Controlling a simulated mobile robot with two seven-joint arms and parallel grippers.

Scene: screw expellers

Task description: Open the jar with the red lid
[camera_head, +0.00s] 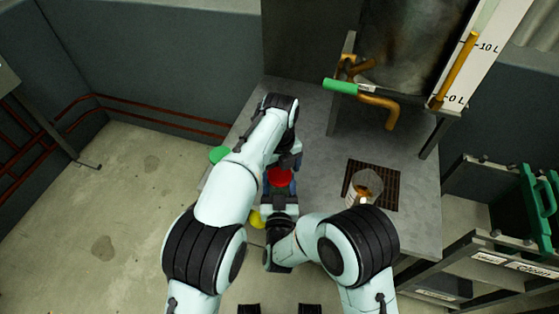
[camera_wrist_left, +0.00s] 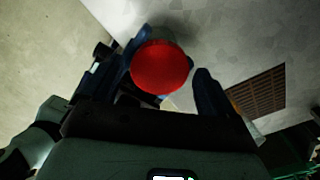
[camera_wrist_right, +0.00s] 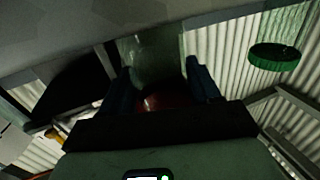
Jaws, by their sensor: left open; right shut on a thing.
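The red lid (camera_head: 280,177) shows between my two grippers near the left side of the grey table. In the left wrist view the red lid (camera_wrist_left: 162,67) sits between the spread fingers of my left gripper (camera_wrist_left: 172,72), which is open around it; I cannot tell whether a finger touches it. My right gripper (camera_wrist_right: 160,80) is shut on the clear jar (camera_wrist_right: 155,55), which shows between its fingers in the right wrist view. A dark red patch shows low between those fingers. The grippers hide most of the jar in the head view.
A green lid (camera_head: 218,154) and a yellow lid (camera_head: 257,219) are at the table's left side. A glass container with brown contents (camera_head: 366,186) stands on a brown grate (camera_head: 388,172). A metal tank (camera_head: 412,45) with a green-handled lever (camera_head: 340,86) stands behind. Shelving (camera_head: 485,215) is at right.

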